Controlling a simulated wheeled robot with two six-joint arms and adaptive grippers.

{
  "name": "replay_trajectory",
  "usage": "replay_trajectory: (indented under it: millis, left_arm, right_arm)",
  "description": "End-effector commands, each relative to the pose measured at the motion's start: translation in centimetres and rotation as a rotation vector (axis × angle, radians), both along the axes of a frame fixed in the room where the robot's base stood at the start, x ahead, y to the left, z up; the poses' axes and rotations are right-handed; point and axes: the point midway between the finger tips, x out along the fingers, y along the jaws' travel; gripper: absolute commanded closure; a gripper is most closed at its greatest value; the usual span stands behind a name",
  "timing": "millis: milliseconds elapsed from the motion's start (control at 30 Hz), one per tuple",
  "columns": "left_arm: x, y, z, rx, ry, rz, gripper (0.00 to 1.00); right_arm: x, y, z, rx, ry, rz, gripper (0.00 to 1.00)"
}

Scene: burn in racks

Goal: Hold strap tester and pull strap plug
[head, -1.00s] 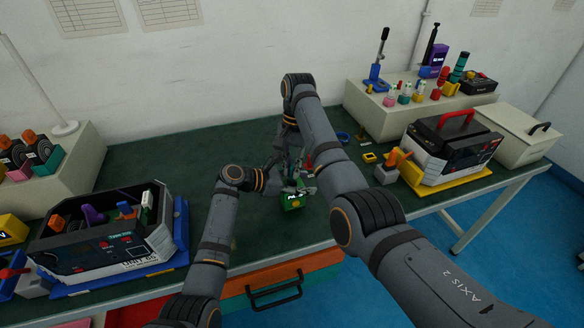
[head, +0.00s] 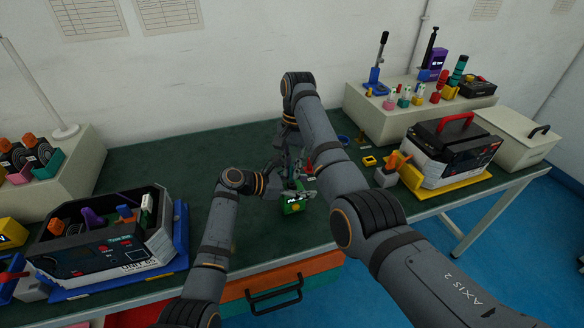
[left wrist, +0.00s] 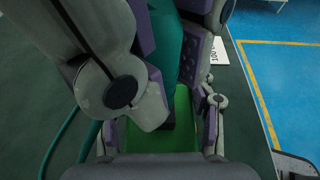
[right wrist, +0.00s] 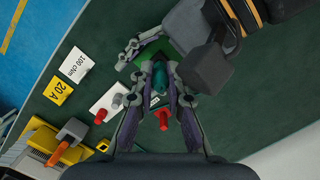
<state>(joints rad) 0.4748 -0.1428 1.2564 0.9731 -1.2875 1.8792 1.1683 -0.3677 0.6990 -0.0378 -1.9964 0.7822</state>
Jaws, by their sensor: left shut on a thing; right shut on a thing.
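My right gripper (right wrist: 160,100) is shut on a teal piece (right wrist: 158,76), apparently the strap plug, right above the tester. A teal cable also shows in the left wrist view (left wrist: 62,142). My fingers hide the join, so I cannot tell whether plug and tester are apart.
A white block with pegs (right wrist: 108,101), a "100 ohm" card (right wrist: 75,65) and a yellow "20 A" tag (right wrist: 58,91) lie close by. Instrument cases stand on the left (head: 105,258) and right (head: 450,160). My two arms nearly touch at the middle.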

Motion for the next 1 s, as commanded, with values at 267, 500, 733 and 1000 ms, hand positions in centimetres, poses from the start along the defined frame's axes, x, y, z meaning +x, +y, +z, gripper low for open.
replay_trajectory:
  millis: [267, 500, 733, 1000]
  left_arm:
    - [-0.1, 0.0, -0.1, 0.001, 0.002, -0.001, 0.84]
    - [0.0, 0.0, -0.1, 0.001, 0.002, -0.001, 0.19]
    - [0.0, 0.0, 0.0, 0.001, 0.000, 0.000, 0.19]
    - [-0.9, 2.9, 1.1, 0.005, -0.003, 0.003, 0.19]
  right_arm:
    - [0.0, 0.0, 0.0, 0.000, 0.000, 0.000, 1.00]
    - [0.0, 0.0, 0.0, 0.000, 0.000, 0.000, 1.00]
    - [0.0, 0.0, 0.0, 0.000, 0.000, 0.000, 1.00]
    - [0.0, 0.0, 0.0, 0.000, 0.000, 0.000, 1.00]
